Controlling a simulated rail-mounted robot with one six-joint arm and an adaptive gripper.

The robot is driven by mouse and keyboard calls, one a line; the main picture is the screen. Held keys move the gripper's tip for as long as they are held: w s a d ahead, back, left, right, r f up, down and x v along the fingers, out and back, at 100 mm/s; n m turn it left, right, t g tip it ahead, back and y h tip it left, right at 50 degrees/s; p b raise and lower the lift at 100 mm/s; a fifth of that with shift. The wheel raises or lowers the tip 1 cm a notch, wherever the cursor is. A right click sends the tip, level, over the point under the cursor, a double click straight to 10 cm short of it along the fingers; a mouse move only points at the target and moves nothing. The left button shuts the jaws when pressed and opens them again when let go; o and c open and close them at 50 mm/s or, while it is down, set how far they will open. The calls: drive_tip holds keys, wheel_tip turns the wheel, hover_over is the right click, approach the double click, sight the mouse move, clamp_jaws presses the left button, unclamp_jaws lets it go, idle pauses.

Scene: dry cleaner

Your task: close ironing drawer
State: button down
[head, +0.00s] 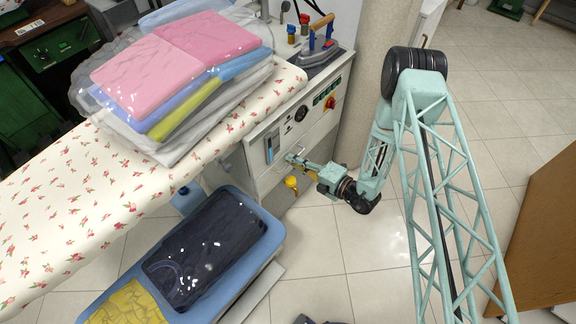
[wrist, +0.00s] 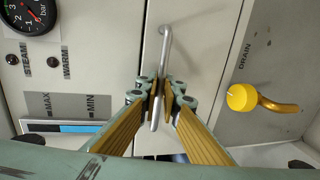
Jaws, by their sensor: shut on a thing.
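The ironing station's light drawer front (wrist: 205,50) fills the middle of the wrist view. A thin metal bar handle (wrist: 164,45) stands out from it. My gripper (wrist: 162,92) is shut on this handle, with its yellow-lined fingers on either side of the bar. In the head view my gripper (head: 305,166) is at the front of the ironing station (head: 318,122), below its control panel. The arm reaches in from the right. The fingers and handle are small there, and I cannot tell how far out the drawer stands.
A yellow drain tap (wrist: 243,97) sticks out beside the drawer. A flowered ironing board (head: 130,175) carries folded, wrapped clothes. An iron (head: 320,48) rests on top of the station. A blue-topped stand (head: 265,245) with a dark packet is in front. Tiled floor (head: 340,240) is clear nearby.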

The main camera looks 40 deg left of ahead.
drive_tip(key=shift+w+a, duration=0.1)
drive_tip(key=shift+a, duration=0.15)
drive_tip(key=shift+r, duration=0.1)
drive_tip(key=c, duration=3.1)
unclamp_jaws()
drive_tip(key=shift+a, duration=0.1)
drive_tip(key=shift+c, duration=0.2)
drive_tip(key=v, duration=1.2)
drive_tip(key=shift+w+r, duration=0.1)
